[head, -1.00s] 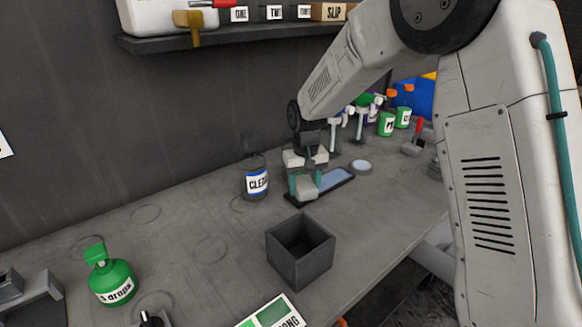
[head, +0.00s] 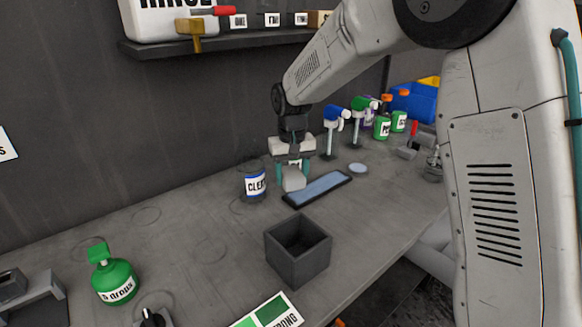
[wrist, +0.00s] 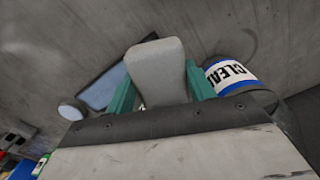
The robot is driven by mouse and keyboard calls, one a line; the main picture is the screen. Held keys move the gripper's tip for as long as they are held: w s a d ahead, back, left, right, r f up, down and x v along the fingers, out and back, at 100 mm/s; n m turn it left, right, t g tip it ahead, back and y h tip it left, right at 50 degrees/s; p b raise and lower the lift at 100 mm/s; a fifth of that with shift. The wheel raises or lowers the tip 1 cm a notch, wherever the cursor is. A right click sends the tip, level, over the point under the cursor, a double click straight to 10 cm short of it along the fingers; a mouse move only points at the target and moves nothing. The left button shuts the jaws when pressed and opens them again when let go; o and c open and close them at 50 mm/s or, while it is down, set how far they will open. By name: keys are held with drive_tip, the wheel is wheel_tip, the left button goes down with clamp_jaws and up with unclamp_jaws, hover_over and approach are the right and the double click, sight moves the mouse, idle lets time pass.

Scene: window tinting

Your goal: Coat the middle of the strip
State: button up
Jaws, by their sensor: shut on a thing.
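The strip (head: 322,186) is a pale blue band in a dark, narrow tray (head: 288,201) on the bench; it also shows in the wrist view (wrist: 103,90), partly hidden. My gripper (head: 293,173) is shut on a pale grey block-shaped pad (head: 293,183), which fills the middle of the wrist view (wrist: 158,72). The pad is beside the strip's left end, toward the jar; it seems to be above the bench, but its exact height is unclear. A jar labelled CLEAR (head: 254,184) stands just left of the gripper, and also shows in the wrist view (wrist: 232,76).
A dark open box (head: 298,262) stands in front of the tray. A pale round disc (head: 358,168) lies beyond the strip's right end. Spray bottles (head: 332,130) and green bottles (head: 382,128) stand farther back. A green dropper bottle (head: 115,280) is at left. A shelf (head: 220,42) overhangs behind.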

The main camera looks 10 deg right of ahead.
drive_tip(key=shift+r, duration=1.1)
